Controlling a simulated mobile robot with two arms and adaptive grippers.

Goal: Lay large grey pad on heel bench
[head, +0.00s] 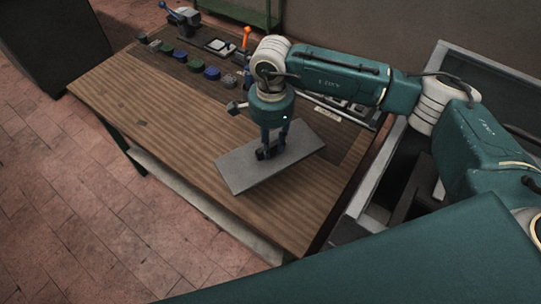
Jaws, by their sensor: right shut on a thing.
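The large grey pad (245,175) is a flat rectangular slab over the right part of the wooden heel bench (150,95). My right gripper (268,152) points down at the middle of the pad and is shut on it, at a dark piece on its top. The pad lies at an angle to the bench edges, with its near corner towards the bench's front edge. I cannot tell whether its underside touches the bench top. My left gripper is not in view.
Several small coloured round pieces (196,66) stand in a row along the back of the bench. A blue-handled device (184,16) and an orange-handled tool (246,38) are behind them. A grey open-topped bin (375,165) stands to the right. The bench's left half is clear.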

